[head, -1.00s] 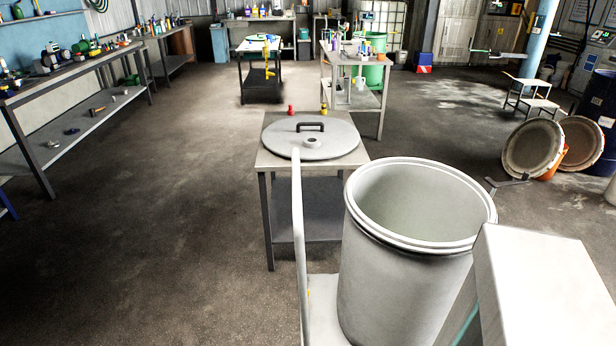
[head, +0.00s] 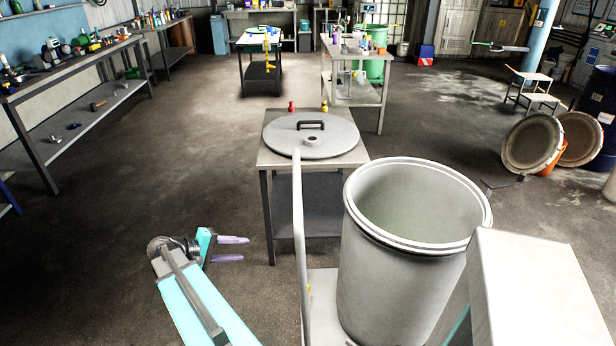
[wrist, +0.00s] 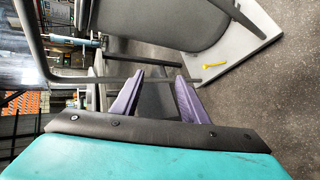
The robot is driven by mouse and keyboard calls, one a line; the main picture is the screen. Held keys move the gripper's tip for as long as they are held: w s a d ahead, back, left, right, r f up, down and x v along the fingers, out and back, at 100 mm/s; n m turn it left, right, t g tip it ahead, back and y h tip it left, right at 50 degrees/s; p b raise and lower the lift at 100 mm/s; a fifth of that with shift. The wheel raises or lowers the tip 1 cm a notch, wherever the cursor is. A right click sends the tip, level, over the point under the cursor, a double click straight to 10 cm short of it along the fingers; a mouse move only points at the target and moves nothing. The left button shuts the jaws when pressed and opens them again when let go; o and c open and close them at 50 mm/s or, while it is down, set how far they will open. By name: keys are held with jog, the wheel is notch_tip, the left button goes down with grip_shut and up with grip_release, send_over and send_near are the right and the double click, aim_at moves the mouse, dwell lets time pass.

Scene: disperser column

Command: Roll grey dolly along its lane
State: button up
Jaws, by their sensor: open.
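The grey dolly (head: 322,290) stands at the bottom centre of the head view, with its upright tubular handle (head: 299,240) on its left side. A large grey open-topped drum (head: 400,285) stands on it, and its inside looks empty. My gripper (head: 230,249) is left of the handle, apart from it, with its two purple fingers spread and pointing right. In the wrist view my gripper (wrist: 155,92) is open and empty, with the handle tube (wrist: 110,80) running just beyond the fingertips. The dolly deck (wrist: 240,52) and a small yellow part (wrist: 214,66) on it also show there.
A small table (head: 262,158) bearing a round grey lid (head: 335,146) stands just ahead of the dolly. A long bench (head: 80,80) lines the left wall. Two round lids (head: 530,145) lean at the right. The floor to the left is clear.

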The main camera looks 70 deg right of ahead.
jog(key=s+d+r+m+g, duration=0.1)
jog(key=s+d+r, duration=0.1)
jog(key=d+r, duration=0.2)
jog(key=s+d+r+m+g+h+p, duration=0.1)
jog(key=s+d+r+g, duration=0.1)
jog(key=r, duration=0.7)
jog(key=s+d+r+m+g, duration=0.1)
jog(key=s+d+r+m, duration=0.1)
jog(key=d+r, duration=0.4)
jog(key=shift+s+d+r+h, duration=0.15)
jog(key=shift+s+r+h, duration=0.25)
jog(key=shift+s+r, duration=0.45)
jog(key=shift+f, duration=0.1)
jog(key=p+x, duration=0.4)
jog(key=x, duration=0.9)
jog(key=shift+s+d, duration=0.25)
jog(key=shift+s, duration=0.05)
grip_shut()
jog(key=shift+a+f, duration=0.1)
